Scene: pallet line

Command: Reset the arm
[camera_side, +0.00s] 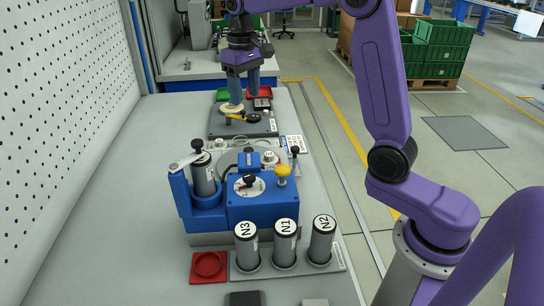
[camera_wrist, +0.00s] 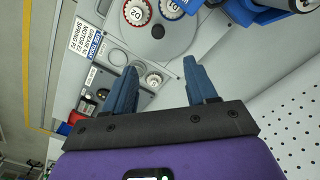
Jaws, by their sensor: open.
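My purple arm reaches over the far part of the bench. My gripper (camera_side: 239,97) points down with its two blue fingers above a dark plate (camera_side: 226,128) in the side view. In the wrist view my gripper (camera_wrist: 158,83) is open, its fingers well apart with nothing between them. Below it the wrist view shows a grey plate (camera_wrist: 158,45) bearing round caps marked D2 (camera_wrist: 136,12) and D1 (camera_wrist: 170,8). I cannot tell from the side view how high the fingertips are above the dark plate.
A blue machine (camera_side: 258,207) stands mid-bench with a cylinder in its left holder. Cylinders N3 (camera_side: 247,250), N1 (camera_side: 285,246) and N2 (camera_side: 321,243) stand in a rack in front, beside a red tray (camera_side: 208,266). A white pegboard (camera_side: 60,110) walls the left side.

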